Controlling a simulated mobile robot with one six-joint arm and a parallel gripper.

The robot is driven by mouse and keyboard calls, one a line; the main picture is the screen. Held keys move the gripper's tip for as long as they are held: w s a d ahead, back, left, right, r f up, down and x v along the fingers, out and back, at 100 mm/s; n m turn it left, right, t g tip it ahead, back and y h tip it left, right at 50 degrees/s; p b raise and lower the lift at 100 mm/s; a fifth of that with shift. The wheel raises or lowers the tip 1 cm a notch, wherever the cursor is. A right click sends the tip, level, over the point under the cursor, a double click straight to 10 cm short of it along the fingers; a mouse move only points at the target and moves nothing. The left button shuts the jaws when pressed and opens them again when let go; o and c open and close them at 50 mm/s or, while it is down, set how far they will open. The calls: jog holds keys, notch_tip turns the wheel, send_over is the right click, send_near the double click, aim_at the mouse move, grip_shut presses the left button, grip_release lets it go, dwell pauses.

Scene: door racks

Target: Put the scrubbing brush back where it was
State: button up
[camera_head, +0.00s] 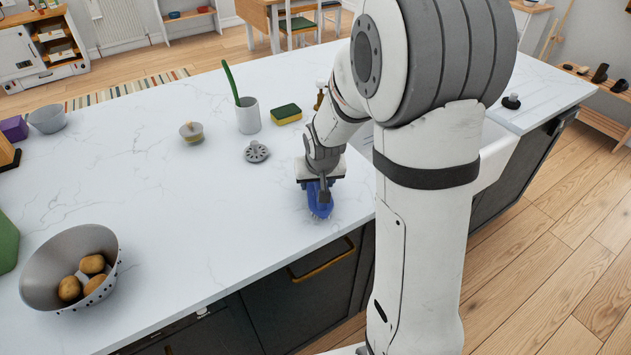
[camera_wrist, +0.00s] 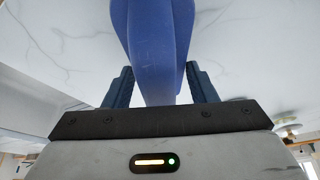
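The scrubbing brush (camera_head: 319,203) is blue with pale bristles at its lower end, close to the counter's front edge. I cannot tell whether its bristles touch the counter. My gripper (camera_head: 319,184) points down at it from above. The brush's far end is out of the wrist view.
A white holder (camera_head: 249,118) with a green-handled tool, a yellow-green sponge (camera_head: 286,114), a grey strainer (camera_head: 256,152) and a small dish (camera_head: 191,132) stand behind. A colander (camera_head: 45,272) of potatoes is front left. The sink (camera_head: 495,160) lies right. The counter's left middle is clear.

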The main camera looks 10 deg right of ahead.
jog(key=o, duration=0.4)
jog(key=shift+r, duration=0.1)
jog(key=shift+r, duration=0.2)
jog(key=v, duration=1.1)
jog(key=shift+s+r, duration=0.2)
jog(key=shift+s, duration=0.05)
jog(key=shift+n+g, duration=0.5)
jog(key=shift+g, duration=0.2)
jog(key=s, duration=0.6)
jog(key=s+r, duration=0.1)
jog(key=s, duration=0.5)
jog(key=s+r, duration=0.1)
jog(key=s, duration=0.5)
jog(key=shift+s, duration=0.3)
jog(key=shift+r, duration=0.1)
